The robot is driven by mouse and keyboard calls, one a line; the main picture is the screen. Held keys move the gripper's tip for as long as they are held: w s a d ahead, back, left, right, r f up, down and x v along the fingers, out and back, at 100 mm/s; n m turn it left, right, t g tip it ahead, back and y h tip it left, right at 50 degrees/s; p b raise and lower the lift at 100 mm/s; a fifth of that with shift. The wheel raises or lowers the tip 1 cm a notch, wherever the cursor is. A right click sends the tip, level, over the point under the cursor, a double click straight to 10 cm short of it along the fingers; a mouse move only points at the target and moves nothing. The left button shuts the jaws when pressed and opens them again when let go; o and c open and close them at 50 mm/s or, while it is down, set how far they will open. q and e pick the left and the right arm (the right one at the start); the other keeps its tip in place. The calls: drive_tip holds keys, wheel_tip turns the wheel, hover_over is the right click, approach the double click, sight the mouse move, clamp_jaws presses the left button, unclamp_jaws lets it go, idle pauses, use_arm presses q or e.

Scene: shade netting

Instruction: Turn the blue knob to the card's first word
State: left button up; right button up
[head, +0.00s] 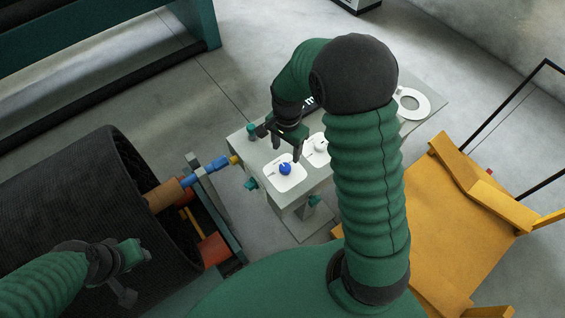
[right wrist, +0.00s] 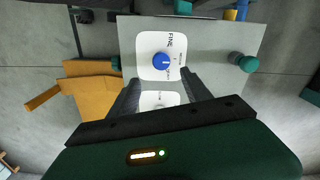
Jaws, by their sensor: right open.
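The blue knob (head: 285,169) sits on a white plate (head: 274,180) on top of a grey box. In the right wrist view the blue knob (right wrist: 161,61) carries a small pale mark, and its plate (right wrist: 146,42) reads "FINE" at one side; the other words are too small to read. My right gripper (head: 287,142) is open above the box, with its fingers (right wrist: 160,88) apart and short of the blue knob, nothing between them. A dark panel with white lettering (head: 310,103) is mostly hidden behind my right arm; I cannot tell whether it is the card. My left gripper (head: 125,270) is far left, by the dark roll.
A second plate with a white knob (head: 320,147) is beside the blue one. A white ring (head: 411,104) lies on the box's far right. Teal knobs (head: 251,184) stick out of its side.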

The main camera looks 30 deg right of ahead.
sight(285, 166)
drive_tip(key=f, duration=0.6)
drive_tip(key=f+p, duration=0.1)
drive_tip(key=f, duration=0.2)
drive_tip(key=shift+w+a+f, duration=0.15)
drive_tip(key=shift+w+f, duration=0.1)
drive_tip(key=shift+s+f, duration=0.1)
drive_tip(key=shift+f, duration=0.3)
drive_tip(key=c, duration=0.4)
clamp_jaws()
drive_tip(key=shift+n, duration=0.3)
